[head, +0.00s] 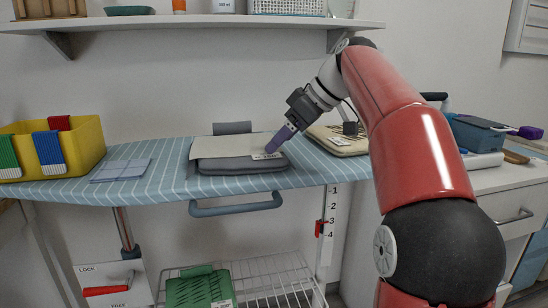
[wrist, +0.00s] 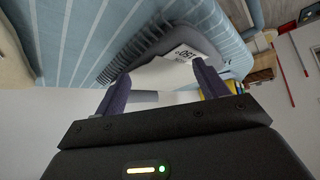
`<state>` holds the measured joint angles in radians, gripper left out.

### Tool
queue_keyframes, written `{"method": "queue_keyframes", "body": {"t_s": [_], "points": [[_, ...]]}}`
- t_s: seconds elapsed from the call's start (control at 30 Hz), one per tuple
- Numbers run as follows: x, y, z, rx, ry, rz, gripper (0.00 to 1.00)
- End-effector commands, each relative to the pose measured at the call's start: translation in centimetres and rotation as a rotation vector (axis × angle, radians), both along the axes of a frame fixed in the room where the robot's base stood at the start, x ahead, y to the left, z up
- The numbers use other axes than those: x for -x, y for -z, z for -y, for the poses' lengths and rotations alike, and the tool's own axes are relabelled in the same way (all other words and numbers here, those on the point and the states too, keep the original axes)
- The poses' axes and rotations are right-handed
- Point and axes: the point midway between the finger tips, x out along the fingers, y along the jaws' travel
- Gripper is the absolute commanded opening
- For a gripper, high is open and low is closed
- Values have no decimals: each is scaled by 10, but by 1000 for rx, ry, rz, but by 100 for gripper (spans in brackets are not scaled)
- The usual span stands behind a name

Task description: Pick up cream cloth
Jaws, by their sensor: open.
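My gripper (head: 273,148) has purple fingers and reaches down from the upper right to the right end of the cream cloth. In the wrist view the fingers (wrist: 160,78) stand apart, with the pale cloth (wrist: 165,74) and its printed label between or just beyond them. I cannot tell whether they touch it. The gripper is open.
A beige folded item (head: 338,142) lies right of the stack, partly behind my arm. A light blue folded cloth (head: 121,170) and a yellow bin (head: 88,142) are to the left. A shelf (head: 190,22) hangs above. A wire rack (head: 275,278) is below.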

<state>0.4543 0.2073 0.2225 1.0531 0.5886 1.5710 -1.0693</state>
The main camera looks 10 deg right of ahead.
Motion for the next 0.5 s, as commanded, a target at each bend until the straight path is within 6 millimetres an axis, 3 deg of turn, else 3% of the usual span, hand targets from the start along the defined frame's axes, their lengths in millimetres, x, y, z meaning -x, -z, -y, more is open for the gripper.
{"method": "queue_keyframes", "body": {"t_s": [0.5], "points": [[-3, 6, -4, 0, 1, -1, 73]]}}
